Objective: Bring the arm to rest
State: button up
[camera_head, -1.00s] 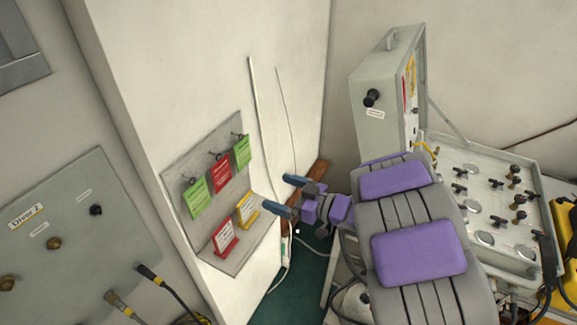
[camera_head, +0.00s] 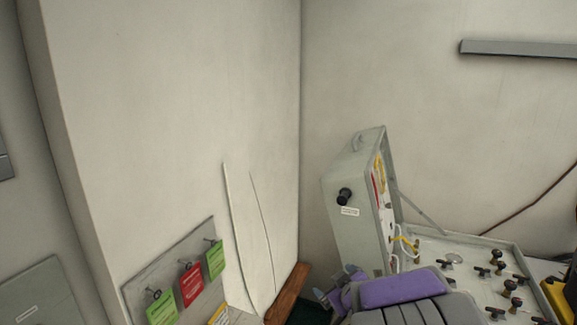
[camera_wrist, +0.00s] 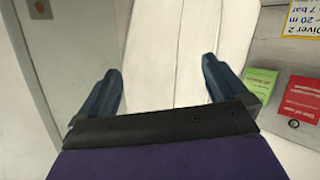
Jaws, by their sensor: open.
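My gripper (camera_wrist: 162,88) is open and empty in the wrist view, its two dark blue fingers spread wide with a pale surface beyond them. I see nothing touching the fingers.
Green and red tags (camera_head: 191,284) hang on the board on the white wall. An open grey panel case (camera_head: 352,215) stands right of my gripper, with valves on its panel. A brown wooden piece (camera_head: 287,293) is low by the corner.

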jog(key=s+d+f+m+g+h+b, duration=0.25)
jog(key=s+d, duration=0.25)
jog(key=s, duration=0.3)
jog(key=s+d+f+m+g+h+b, duration=0.1)
jog(key=s+d+m+g+h, duration=0.25)
jog(key=s+d, duration=0.3)
jog(key=s+a+f+g+y+b, duration=0.1)
jog(key=s+a+g, duration=0.1)
jog(key=s, duration=0.7)
jog(key=s+a+f+m+g+y+b, duration=0.1)
jog(key=s+a+f+g, duration=0.1)
jog(key=s, duration=0.7)
jog(key=s+a+f+g+y+b, duration=0.1)
jog(key=s+a+g, duration=0.2)
jog(key=s, duration=0.7)
jog(key=shift+a+f+m+g+b, duration=0.25)
jog(key=shift+a+m+g+b, duration=0.15)
jog(key=shift+a, duration=0.85)
dwell(2.5)
